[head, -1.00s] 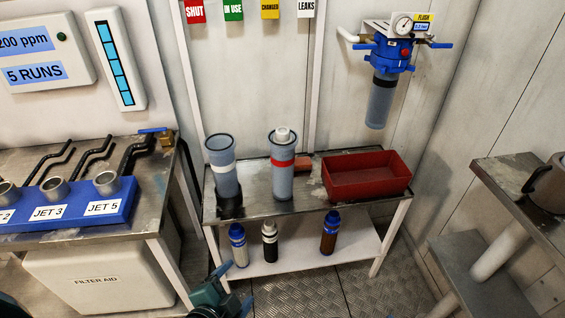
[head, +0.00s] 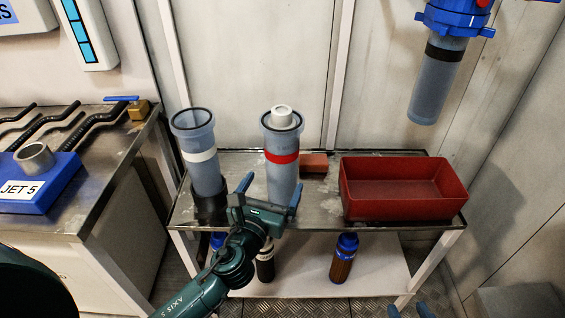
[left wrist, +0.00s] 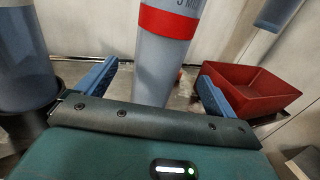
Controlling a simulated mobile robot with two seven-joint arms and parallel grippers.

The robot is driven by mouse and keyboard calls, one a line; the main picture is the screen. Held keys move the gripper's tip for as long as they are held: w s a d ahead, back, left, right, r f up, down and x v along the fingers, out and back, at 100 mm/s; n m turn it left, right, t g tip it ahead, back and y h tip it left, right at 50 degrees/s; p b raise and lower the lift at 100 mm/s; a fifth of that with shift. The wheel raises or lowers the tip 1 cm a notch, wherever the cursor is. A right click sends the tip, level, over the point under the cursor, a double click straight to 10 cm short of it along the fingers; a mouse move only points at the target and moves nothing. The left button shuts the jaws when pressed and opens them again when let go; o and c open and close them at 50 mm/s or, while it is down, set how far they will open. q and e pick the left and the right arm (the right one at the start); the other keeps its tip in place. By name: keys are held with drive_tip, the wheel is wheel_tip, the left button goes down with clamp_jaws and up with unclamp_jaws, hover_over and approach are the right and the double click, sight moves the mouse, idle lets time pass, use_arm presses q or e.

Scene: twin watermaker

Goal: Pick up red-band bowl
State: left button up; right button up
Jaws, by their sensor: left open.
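The red-band bowl (head: 282,173) is a tall blue-grey cylinder with a red band, upright on the metal bench. A white cylindrical piece (head: 284,117) sits in its open top. My left gripper (head: 270,190) is open at the bowl's near side, one blue finger to each side of its lower body. In the left wrist view the bowl (left wrist: 160,62) stands between the open fingers (left wrist: 155,82), which appear clear of it. Its base is hidden behind my gripper. Two blue tips of my right gripper (head: 407,311) show at the bottom edge; the rest is out of view.
A white-band bowl (head: 203,165) stands in a dark holder close left. A red-brown block (head: 314,163) lies behind right, and a red bin (head: 404,207) occupies the bench's right side. Bottles (head: 344,258) stand on the shelf below. A blue-headed housing (head: 438,75) hangs above right.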

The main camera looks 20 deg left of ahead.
sight(278, 176)
use_arm(q)
drive_tip(key=w+b, duration=0.1)
drive_tip(key=w, duration=0.6)
drive_tip(key=shift+w+f, duration=0.15)
drive_tip(key=shift+w, duration=0.05)
drive_tip(key=shift+c, duration=0.3)
drive_tip(key=c, duration=1.1)
